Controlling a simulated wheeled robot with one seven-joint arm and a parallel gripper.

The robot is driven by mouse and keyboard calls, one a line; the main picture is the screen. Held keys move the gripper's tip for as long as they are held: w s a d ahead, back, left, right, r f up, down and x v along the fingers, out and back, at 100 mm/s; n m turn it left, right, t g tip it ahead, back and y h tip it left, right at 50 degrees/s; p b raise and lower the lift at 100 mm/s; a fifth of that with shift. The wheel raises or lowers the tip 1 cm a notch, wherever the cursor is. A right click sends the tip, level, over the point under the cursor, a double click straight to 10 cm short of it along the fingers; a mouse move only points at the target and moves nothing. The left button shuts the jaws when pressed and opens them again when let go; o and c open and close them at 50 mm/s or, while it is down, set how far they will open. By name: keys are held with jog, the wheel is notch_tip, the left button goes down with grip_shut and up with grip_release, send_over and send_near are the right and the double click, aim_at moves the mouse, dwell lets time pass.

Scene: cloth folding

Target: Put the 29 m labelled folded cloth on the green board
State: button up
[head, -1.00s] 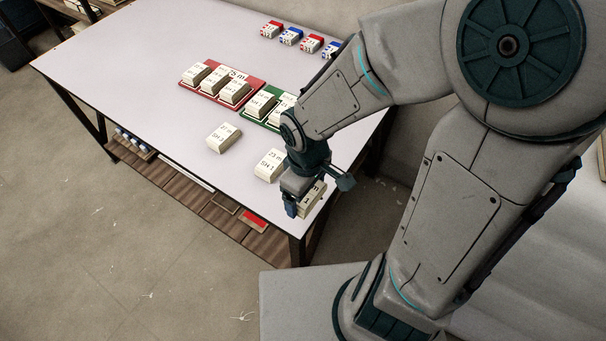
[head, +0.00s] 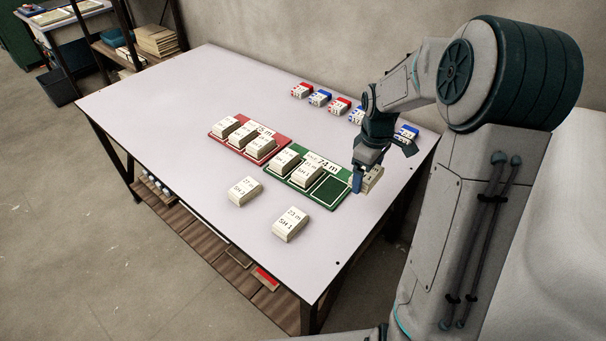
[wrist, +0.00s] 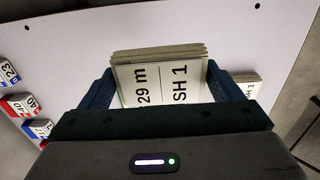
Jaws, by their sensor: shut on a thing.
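My gripper (head: 364,180) is shut on a cream folded cloth (head: 374,181) at the right end of the green board. In the wrist view the fingers (wrist: 158,88) sit on both sides of this cloth (wrist: 158,82), whose label reads "29 m SH 1". Whether it touches the table or board is hard to tell. The green board (head: 327,191) lies on the table and holds two folded cloths, one at the left (head: 284,160) and one in the middle (head: 306,176). Its right outlined space is bare.
A red board (head: 284,143) with 3 folded cloths lies left of the green one. Two loose cloths lie in front, one at the left (head: 244,191) and one labelled 23 m (head: 290,224). Several red and blue tagged blocks (head: 320,98) line the table's (head: 180,110) back.

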jog(key=shift+w+d+f, duration=0.1)
jog(key=shift+w+d, duration=0.3)
jog(key=shift+d, duration=0.2)
jog(key=shift+w+d, duration=0.35)
jog(key=shift+d, duration=0.25)
jog(key=shift+w+a+f, duration=0.15)
jog(key=shift+w+f, duration=0.05)
jog(key=shift+w, duration=0.05)
send_over(330, 190)
notch_tip(330, 190, down, 7)
jog(key=shift+r, duration=0.15)
jog(key=shift+f, duration=1.95)
jog(key=shift+f, duration=0.15)
jog(key=o, duration=0.8)
